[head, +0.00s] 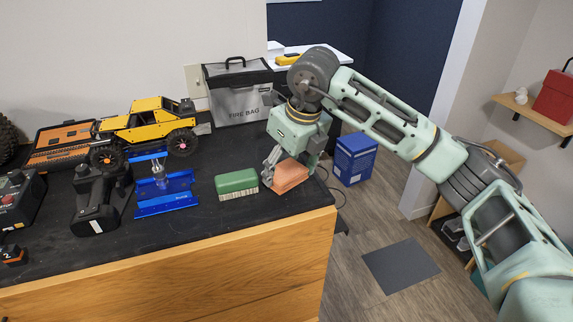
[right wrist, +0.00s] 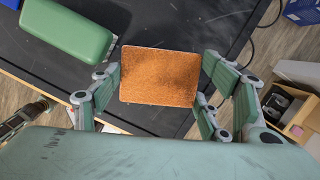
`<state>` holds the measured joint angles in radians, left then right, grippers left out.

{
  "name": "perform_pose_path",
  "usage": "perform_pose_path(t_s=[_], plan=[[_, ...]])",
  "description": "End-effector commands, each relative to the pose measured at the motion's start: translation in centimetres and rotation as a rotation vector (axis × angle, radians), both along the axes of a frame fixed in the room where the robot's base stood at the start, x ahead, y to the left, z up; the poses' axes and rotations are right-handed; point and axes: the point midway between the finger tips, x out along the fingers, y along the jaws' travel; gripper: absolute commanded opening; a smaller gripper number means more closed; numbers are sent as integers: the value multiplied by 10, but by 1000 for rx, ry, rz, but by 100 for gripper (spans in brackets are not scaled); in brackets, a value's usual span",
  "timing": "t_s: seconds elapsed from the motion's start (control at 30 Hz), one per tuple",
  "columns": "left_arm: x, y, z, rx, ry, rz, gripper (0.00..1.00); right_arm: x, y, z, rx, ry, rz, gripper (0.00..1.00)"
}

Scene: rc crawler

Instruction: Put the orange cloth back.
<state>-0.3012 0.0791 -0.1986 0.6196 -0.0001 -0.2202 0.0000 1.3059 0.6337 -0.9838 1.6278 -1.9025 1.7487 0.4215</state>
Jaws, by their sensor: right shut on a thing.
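The orange cloth (head: 289,176) is a folded block at the right end of the black bench top. My right gripper (head: 283,171) reaches down over it, shut on it. In the right wrist view the cloth (right wrist: 160,77) lies between the two fingers of the gripper (right wrist: 155,88), flat face towards the camera. I cannot tell whether its underside touches the bench. My left gripper is not in view.
A green brush (head: 237,184) lies just left of the cloth. A blue stand (head: 165,191), a transmitter (head: 97,199) and a yellow crawler (head: 147,127) are further left. A fire bag (head: 239,91) stands behind. The bench's right edge is close to the cloth.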

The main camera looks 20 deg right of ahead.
Motion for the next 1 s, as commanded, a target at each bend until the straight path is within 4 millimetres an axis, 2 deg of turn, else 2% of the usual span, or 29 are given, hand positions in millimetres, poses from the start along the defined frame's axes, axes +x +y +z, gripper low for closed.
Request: perform_pose_path(t_s=[0.17,0.2,0.3,0.57,0.73,0.87,1.0], plan=[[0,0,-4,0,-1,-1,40,0,0,-4,0,0,0,49],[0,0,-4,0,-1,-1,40,0,0,-4,0,0,0,71],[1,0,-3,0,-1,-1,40,0,0,-3,0,0,0,78],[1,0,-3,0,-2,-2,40,0,0,-2,0,0,0,78],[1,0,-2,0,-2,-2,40,-1,-1,6,0,-3,0,78],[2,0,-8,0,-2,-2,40,-6,-3,28,0,-5,-1,78],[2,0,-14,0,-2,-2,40,-14,-7,59,1,-6,-1,78]])
